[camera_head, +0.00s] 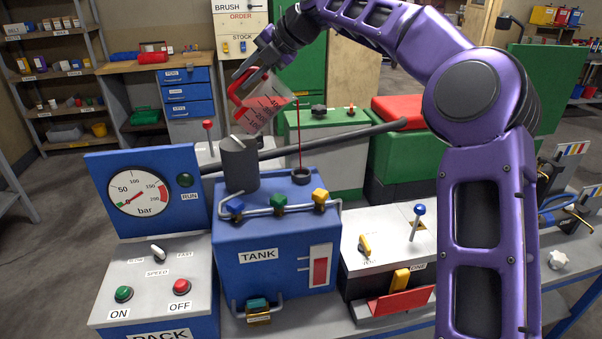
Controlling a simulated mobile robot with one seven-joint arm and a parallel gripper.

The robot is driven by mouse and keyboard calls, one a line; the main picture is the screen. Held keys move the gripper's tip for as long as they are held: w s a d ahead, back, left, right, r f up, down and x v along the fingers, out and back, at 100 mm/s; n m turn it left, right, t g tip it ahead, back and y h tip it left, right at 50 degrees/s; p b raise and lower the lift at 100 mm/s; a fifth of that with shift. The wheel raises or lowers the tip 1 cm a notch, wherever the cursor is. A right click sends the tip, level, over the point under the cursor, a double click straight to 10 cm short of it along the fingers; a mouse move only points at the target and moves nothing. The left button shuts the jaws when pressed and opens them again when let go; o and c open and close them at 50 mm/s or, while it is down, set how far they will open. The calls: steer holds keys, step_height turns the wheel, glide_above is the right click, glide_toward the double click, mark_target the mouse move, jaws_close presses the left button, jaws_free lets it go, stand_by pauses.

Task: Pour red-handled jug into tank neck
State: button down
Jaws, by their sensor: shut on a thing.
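The clear jug with a red handle (264,102) is held in the air above the tank, tilted with its lip to the right. My gripper (251,78) is shut on its red handle; the fingertips are partly hidden there. A thin red stream (299,135) falls from the jug's lip down to the dark tank neck (301,176) on top of the blue tank (280,240). The stream appears to enter the neck's opening. Some red liquid shows inside the jug. The tank's front has a level window (320,272) showing red.
A dark grey cylinder (239,165) stands on the tank, left of the neck and below the jug. Valves with blue, green and yellow handles line the tank's front top edge. A gauge panel (140,192) stands left; a grey lever box (385,245) stands right.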

steer(key=shift+d+r+y+b, duration=0.3)
steer(key=shift+y+b, duration=0.2)
steer(key=shift+b, duration=0.2)
stand_by(1.8)
steer(key=shift+w+d+f+m+y+b, duration=0.15)
steer(key=shift+d+m+y+b, duration=0.5)
steer(key=shift+b, duration=0.95)
stand_by(3.1)
